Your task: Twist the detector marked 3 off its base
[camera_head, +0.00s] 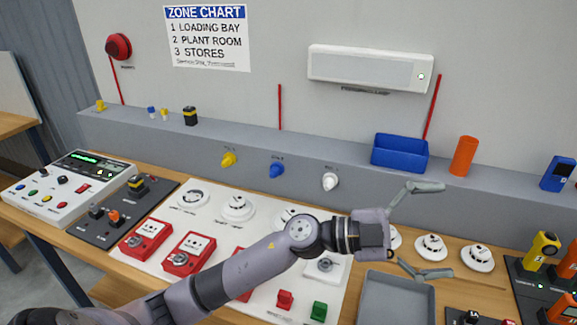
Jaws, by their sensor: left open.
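White round detectors sit on the white board: one at the left (193,198), one beside it (237,207), and one farther right (290,214), partly hidden behind my left arm. More round white units stand on the wooden bench to the right: one (432,246), another (478,257), and one (395,238) partly hidden by my gripper. I cannot read a 3 on any of them. My left gripper (443,230) is open and empty, its fingers spread wide above the bench around the units near the grey tray. My right gripper is not in view.
A grey tray (370,310) lies below my gripper. Red call points (188,254) and a green block (319,311) sit on the board. A blue bin (400,152) and orange cylinder (464,156) stand on the ledge. A control panel (65,188) is at left.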

